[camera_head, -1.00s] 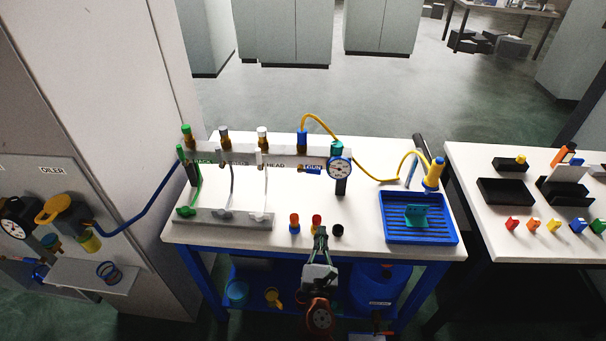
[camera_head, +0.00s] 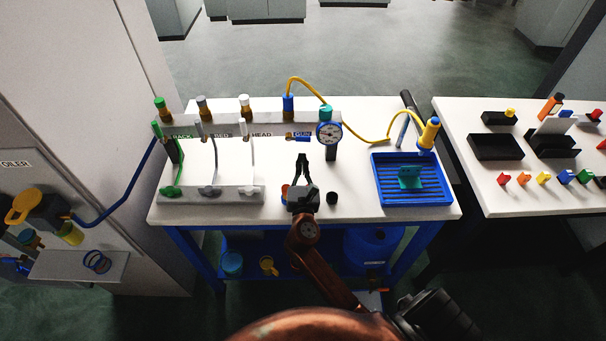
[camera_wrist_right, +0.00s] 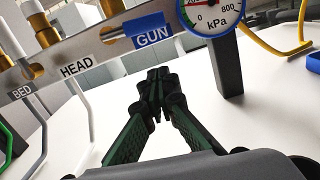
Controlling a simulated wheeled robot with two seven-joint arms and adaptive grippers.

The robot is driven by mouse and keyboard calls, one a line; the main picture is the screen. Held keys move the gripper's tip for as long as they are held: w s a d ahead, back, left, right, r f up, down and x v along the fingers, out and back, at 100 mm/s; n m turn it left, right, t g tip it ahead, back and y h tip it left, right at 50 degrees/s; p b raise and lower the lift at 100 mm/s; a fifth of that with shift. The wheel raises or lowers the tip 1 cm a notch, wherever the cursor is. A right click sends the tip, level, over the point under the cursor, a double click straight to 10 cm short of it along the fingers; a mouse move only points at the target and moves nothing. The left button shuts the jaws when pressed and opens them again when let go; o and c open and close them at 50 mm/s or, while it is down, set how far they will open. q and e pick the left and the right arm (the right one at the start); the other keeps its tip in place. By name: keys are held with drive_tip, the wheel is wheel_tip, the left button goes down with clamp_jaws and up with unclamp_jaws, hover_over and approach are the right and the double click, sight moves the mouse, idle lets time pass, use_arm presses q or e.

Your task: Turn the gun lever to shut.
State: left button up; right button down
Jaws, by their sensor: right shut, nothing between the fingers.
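The blue GUN lever (camera_head: 298,135) sits on the front of the white manifold rail, just left of the round gauge. My left gripper is not in view.
The blue-rimmed gauge (camera_head: 329,133) stands close right of the lever on a dark post. Hoses hang left at BACK, BED and HEAD. A yellow hose (camera_head: 365,139) runs right to the spray gun by the blue tray (camera_head: 413,201). Small caps stand near the gripper.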

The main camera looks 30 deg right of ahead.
sight(301, 139)
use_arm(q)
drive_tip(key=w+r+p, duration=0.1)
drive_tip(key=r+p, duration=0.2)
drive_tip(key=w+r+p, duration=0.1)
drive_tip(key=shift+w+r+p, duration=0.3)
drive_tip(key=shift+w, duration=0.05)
use_arm(e)
drive_tip(key=shift+n, duration=0.6)
drive_tip(key=r, duration=0.3)
drive_tip(key=d+r, duration=0.1)
drive_tip(key=r, duration=0.1)
drive_tip(key=shift+w, duration=0.25)
